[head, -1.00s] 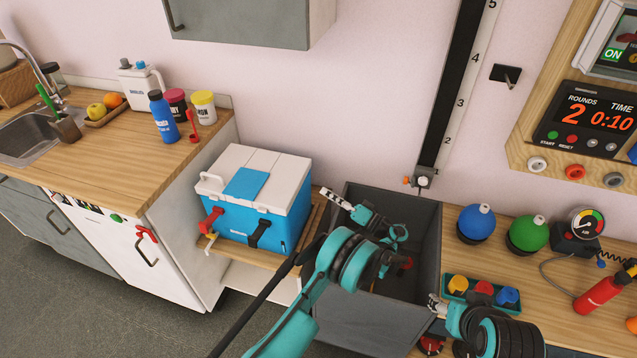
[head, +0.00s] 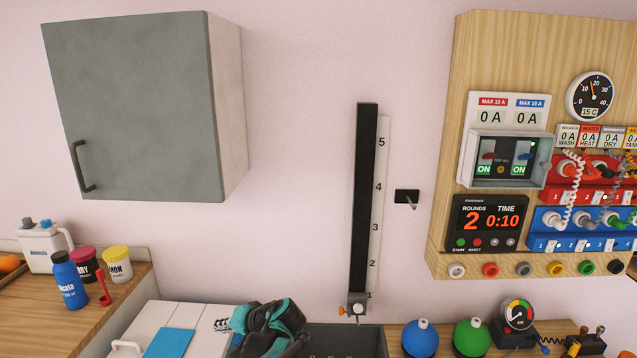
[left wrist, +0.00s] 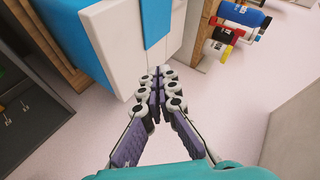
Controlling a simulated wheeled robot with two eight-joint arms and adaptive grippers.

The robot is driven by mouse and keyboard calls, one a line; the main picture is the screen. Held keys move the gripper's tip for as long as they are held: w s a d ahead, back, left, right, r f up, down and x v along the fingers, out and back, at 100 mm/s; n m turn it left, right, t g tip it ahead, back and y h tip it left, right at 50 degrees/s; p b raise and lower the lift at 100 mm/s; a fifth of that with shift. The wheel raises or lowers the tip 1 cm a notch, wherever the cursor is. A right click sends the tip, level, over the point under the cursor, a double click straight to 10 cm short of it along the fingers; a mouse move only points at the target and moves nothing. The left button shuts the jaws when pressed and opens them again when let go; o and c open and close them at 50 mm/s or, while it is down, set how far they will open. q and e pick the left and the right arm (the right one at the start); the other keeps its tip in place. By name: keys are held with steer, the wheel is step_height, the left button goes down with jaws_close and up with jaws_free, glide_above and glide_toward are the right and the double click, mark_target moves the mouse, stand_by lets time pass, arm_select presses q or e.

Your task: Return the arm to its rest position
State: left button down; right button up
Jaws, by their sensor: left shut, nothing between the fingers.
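My left arm is teal and black and shows at the bottom of the head view. Its gripper (head: 222,324) is above the right part of the white cooler lid (head: 150,322). In the left wrist view the fingers of the left gripper (left wrist: 158,92) are together with nothing between them. The white lid with its blue pad (left wrist: 155,25) lies beyond the fingertips there. My right gripper is out of the head view.
A grey wall cabinet (head: 135,105) hangs at upper left. A wooden counter (head: 100,310) with a blue bottle (head: 70,280) and tubs stands at left. A dark open bin (head: 345,340) is right of my arm. Blue (head: 420,338) and green (head: 472,336) round objects stand farther right.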

arm_select(q)
steer(key=s+d+h, duration=0.2)
steer(key=s+h, duration=0.1)
steer(key=s, duration=0.6)
steer(key=s+d+f+t+h, duration=0.1)
steer(key=s+d+h, duration=0.1)
steer(key=s, duration=0.7)
steer(key=s+d+h, duration=0.3)
steer(key=s+h, duration=0.2)
steer(key=s, duration=0.4)
steer(key=shift+s+f+t, duration=0.25)
steer(key=shift+s+t, duration=0.15)
